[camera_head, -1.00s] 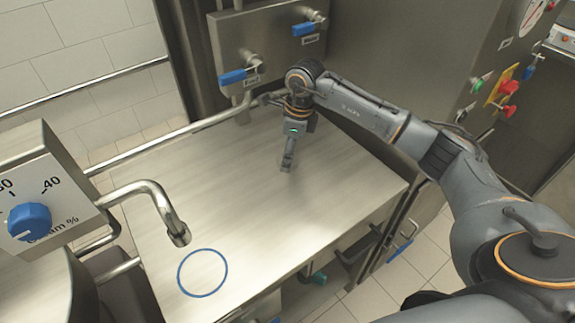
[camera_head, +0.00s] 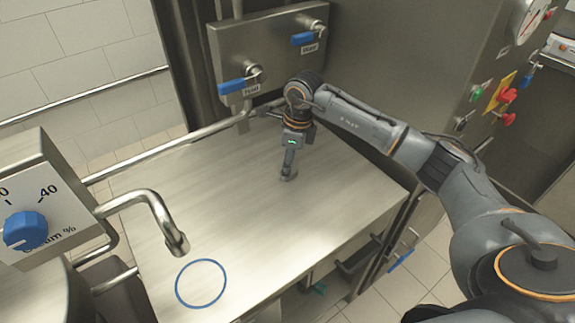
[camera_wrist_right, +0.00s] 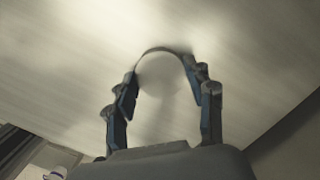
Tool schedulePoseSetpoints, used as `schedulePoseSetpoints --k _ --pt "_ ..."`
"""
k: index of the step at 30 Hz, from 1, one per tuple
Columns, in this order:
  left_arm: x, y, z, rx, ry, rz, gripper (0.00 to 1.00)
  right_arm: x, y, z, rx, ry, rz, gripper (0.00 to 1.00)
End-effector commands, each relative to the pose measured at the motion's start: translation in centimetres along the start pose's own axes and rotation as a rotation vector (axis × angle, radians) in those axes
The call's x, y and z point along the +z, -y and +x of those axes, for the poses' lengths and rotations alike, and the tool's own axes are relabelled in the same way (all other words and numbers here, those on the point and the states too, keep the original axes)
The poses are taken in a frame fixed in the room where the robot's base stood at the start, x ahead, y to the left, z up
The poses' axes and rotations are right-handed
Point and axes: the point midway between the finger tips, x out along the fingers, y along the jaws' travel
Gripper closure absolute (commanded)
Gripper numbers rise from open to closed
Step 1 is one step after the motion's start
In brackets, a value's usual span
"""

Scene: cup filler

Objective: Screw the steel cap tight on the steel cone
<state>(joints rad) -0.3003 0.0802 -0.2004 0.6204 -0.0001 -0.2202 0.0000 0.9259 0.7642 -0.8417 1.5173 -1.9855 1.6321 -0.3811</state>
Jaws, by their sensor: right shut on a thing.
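My right gripper (camera_head: 288,176) points down at the steel table top, near the middle of the table in the head view. In the right wrist view, its two fingers (camera_wrist_right: 166,92) stand on either side of a round, pale, shiny piece (camera_wrist_right: 160,68), which I take to be the steel cap. The fingers are shut on it, and its curved rim shows between and beyond the fingertips. It blends with the steel behind it. I cannot make out the steel cone apart from it in either view. My left gripper is not in view.
The steel table (camera_head: 180,215) is bare around the gripper, with a blue ring (camera_head: 201,284) marked near its front left. A bent spout (camera_head: 165,215) overhangs its left side, beside a box with a blue knob (camera_head: 25,230). A valve panel (camera_head: 275,60) stands behind.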

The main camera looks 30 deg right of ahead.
Motion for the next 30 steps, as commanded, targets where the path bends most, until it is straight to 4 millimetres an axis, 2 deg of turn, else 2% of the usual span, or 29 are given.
schedulePoseSetpoints --k 5,10,20,24,30 --pt "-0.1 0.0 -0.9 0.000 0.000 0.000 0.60 0.2 0.1 -1.4 -0.002 0.001 0.000 0.79" --pt "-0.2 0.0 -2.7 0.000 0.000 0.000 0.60 0.6 -0.2 -4.1 -0.001 0.000 -0.002 0.79" --pt "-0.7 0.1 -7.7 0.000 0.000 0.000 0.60 0.9 -5.3 -10.2 -0.001 0.001 -0.004 0.79" --pt "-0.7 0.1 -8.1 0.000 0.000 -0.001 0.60 0.7 -8.2 -10.8 -0.001 0.000 -0.005 0.79" --pt "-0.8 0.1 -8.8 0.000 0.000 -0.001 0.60 0.6 -11.5 -12.1 -0.001 0.001 -0.003 0.79"
